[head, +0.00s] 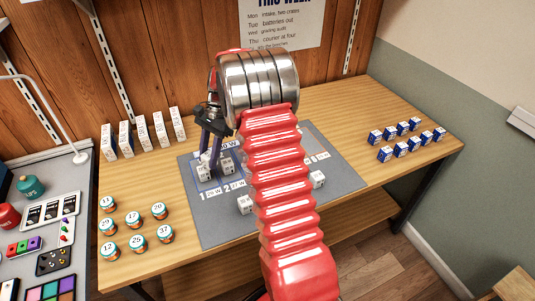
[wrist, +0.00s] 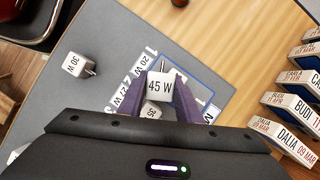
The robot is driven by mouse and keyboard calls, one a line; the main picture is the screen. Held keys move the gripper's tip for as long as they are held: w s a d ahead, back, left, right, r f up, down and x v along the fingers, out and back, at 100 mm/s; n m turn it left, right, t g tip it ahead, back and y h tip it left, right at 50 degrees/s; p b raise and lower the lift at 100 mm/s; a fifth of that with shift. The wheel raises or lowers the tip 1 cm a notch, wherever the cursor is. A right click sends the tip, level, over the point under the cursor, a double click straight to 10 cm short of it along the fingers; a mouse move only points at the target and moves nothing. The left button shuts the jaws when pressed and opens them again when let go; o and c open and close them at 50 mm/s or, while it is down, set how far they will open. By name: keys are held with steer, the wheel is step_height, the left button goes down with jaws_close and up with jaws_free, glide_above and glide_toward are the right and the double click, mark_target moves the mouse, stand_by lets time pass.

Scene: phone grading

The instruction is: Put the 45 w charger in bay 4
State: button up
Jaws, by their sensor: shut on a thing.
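The white 45 W charger (wrist: 155,81) is between the purple fingers of my gripper (wrist: 157,88) in the wrist view, its label facing the camera. My gripper (head: 212,142) is shut on it, over the left back part of the grey mat (head: 215,231) in the head view. Another charger, marked 35 (wrist: 151,108), shows just below it in the wrist view. My arm hides the mat's middle, and I cannot make out bay 4's number.
A 30 W charger (wrist: 77,65) lies on the mat. In the head view, loose chargers (head: 245,204) and (head: 317,179) flank my arm. Jars (head: 131,219) and upright white boxes (head: 143,133) stand left; blue-and-white boxes (head: 401,149) stand right. Bare wood separates them from the mat.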

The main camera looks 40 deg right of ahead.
steer(key=s+d+r+m+t+h, duration=0.1)
steer(key=s+d+m+t+h, duration=0.1)
steer(key=d+m, duration=0.9)
steer(key=s+d+r+m+t+h, duration=0.1)
steer(key=s+d+m+t+h, duration=0.1)
steer(key=d+m, duration=1)
steer(key=shift+s+d+m+t+h, duration=0.2)
steer(key=shift+s+m+t+h, duration=0.15)
steer(key=shift+t+h, duration=0.45)
steer(key=shift+r+g, duration=0.1)
steer(key=shift+g, duration=0.2)
steer(key=shift+f, duration=3.15)
steer(key=shift+f, duration=0.1)
steer(key=shift+f, duration=1.75)
steer(key=o, duration=1.1)
